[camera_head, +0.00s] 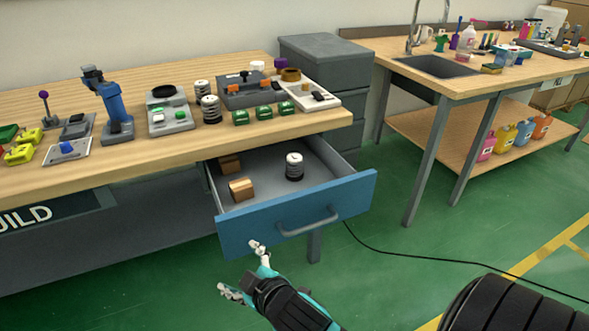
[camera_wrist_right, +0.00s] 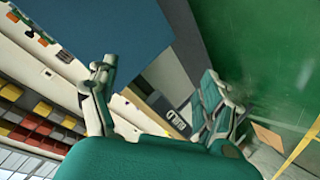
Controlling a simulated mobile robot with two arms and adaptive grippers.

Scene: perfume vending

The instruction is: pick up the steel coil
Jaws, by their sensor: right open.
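A silver-and-black coil (camera_head: 294,167), which looks like the steel coil, stands upright in the open blue drawer (camera_head: 297,217). Two copper-coloured coils lie left of it, one near the front (camera_head: 241,188) and one further back (camera_head: 229,163). Two similar silver-and-black coils stand on the bench, one behind (camera_head: 202,88) the other (camera_head: 211,110). My right gripper (camera_head: 242,268) is open and empty, in front of the drawer and apart from the coils. In the right wrist view its spread fingers (camera_wrist_right: 159,68) face the blue drawer front (camera_wrist_right: 110,28). My left gripper is not in view.
The drawer handle (camera_head: 308,221) sticks out close to my right gripper. The wooden bench (camera_head: 150,165) above holds several devices and green parts. A grey cabinet (camera_head: 325,60) stands behind. A sink table (camera_head: 445,82) is at right. Green floor (camera_head: 385,250) is open, crossed by a black cable.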

